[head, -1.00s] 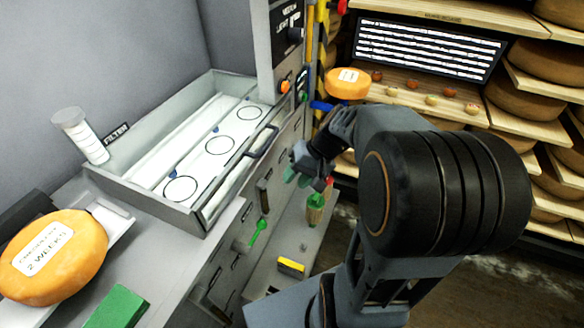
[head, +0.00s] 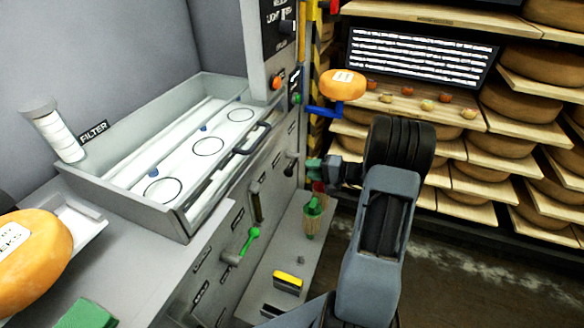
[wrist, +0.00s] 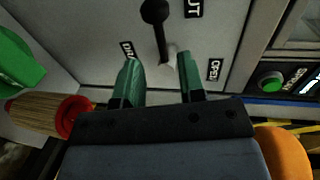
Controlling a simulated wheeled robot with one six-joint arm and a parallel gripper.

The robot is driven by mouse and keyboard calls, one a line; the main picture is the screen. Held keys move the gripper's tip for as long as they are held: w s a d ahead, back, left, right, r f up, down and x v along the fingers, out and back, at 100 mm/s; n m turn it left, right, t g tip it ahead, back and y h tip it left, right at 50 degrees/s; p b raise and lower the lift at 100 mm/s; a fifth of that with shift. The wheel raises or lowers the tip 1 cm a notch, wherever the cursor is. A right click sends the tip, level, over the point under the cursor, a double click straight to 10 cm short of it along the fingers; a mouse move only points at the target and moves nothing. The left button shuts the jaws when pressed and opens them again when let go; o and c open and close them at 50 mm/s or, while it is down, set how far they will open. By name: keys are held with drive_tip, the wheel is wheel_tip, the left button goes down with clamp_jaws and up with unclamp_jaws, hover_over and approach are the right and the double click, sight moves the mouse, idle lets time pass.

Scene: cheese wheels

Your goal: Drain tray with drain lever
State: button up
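The grey tray (head: 112,202) sits on the counter at left in the head view, with a whitish floor marked by circles. A black-knobbed lever (wrist: 160,32) stands out from the grey panel in the wrist view, with an "OPEN" label (wrist: 215,70) beside its base. The lever also shows small in the head view (head: 291,165), on the cabinet front right of the tray. My gripper (wrist: 158,66) is open, its green fingers apart and empty, with the lever's base seen between and beyond the tips. My gripper (head: 313,164) is just right of the lever in the head view.
A green lever (head: 250,238) is on the lower front panel. A green-topped brush (head: 312,218) stands on a low shelf below my gripper. An orange cheese (head: 343,84) rests on a blue support above my arm. Cheese shelves fill the right.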

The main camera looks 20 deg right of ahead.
sight(292, 166)
drive_tip(key=x, duration=0.7)
drive_tip(key=shift+w+a+f, duration=0.1)
drive_tip(key=shift+w+a, duration=0.1)
clamp_jaws()
drive_tip(key=shift+f, duration=0.1)
